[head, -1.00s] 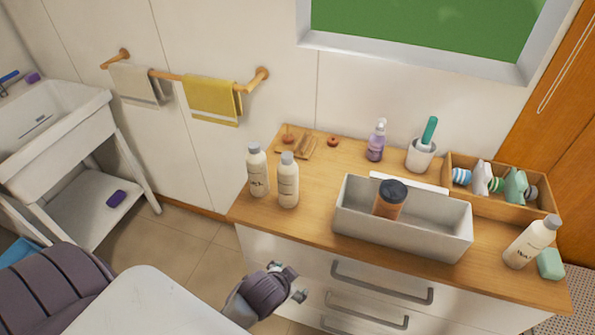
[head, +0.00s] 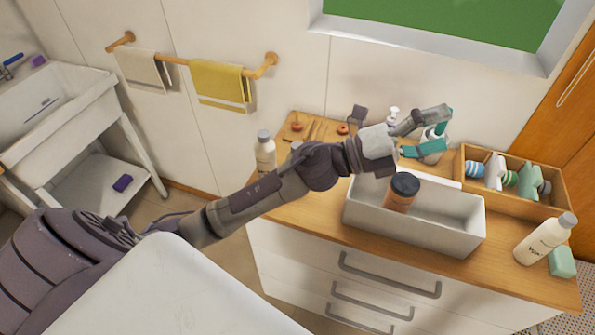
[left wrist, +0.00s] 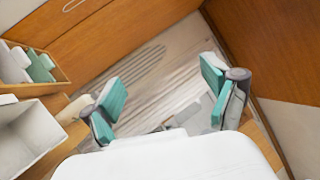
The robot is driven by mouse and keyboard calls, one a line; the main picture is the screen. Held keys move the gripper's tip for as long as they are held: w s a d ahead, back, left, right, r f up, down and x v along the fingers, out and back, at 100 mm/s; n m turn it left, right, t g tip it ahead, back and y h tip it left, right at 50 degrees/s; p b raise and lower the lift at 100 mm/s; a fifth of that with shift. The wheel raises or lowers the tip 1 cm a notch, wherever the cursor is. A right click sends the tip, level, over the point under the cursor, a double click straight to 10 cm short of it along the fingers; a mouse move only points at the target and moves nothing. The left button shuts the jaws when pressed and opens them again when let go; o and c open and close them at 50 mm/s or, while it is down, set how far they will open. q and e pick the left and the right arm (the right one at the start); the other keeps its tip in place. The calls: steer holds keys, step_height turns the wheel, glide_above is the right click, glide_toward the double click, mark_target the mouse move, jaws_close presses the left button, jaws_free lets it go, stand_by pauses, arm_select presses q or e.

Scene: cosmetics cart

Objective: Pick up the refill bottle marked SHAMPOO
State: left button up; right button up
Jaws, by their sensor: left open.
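Three cream bottles with grey caps are on the wooden counter; their labels are too small to read. One bottle (head: 265,158) stands at the left end, partly behind my left arm. A second beside it is almost wholly hidden by the arm. My left gripper (head: 428,133) is open and empty above the back middle of the counter, over the grey bin's rear side and away from all three bottles. Its teal-padded fingers show wide apart in the left wrist view (left wrist: 163,103). My right gripper is not in view.
A grey bin (head: 413,230) holds a brown jar with a black lid (head: 402,192). A wooden tray (head: 507,204) holds several small items at the back right.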

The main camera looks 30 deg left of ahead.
arm_select(q)
step_height(320, 180, down, 3)
steer(key=s+d+m+g, duration=0.2)
steer(key=d+m+g, duration=0.1)
steer(key=m+g, duration=0.7)
steer(key=m+g+y, duration=0.3)
steer(key=m+y, duration=0.1)
steer(key=y, duration=1.4)
glide_above(298, 154)
steer(key=w, duration=0.1)
step_height(298, 154, down, 5)
steer(key=f, duration=0.2)
steer(key=f+p, duration=0.1)
steer(key=f, duration=0.1)
steer(key=a+f+p, duration=0.1)
steer(key=f, duration=0.1)
steer(key=shift+w+f, duration=0.15)
steer(key=shift+f, duration=0.75)
steer(key=shift+f+p, duration=0.3)
steer(key=shift+p, duration=0.3)
step_height(298, 154, down, 4)
steer(key=shift+d+r+p, duration=0.1)
steer(key=shift+r+p, duration=0.05)
steer(key=shift+p, duration=0.95)
steer(key=shift+f, duration=0.5)
steer(key=c, duration=1.4)
jaws_close()
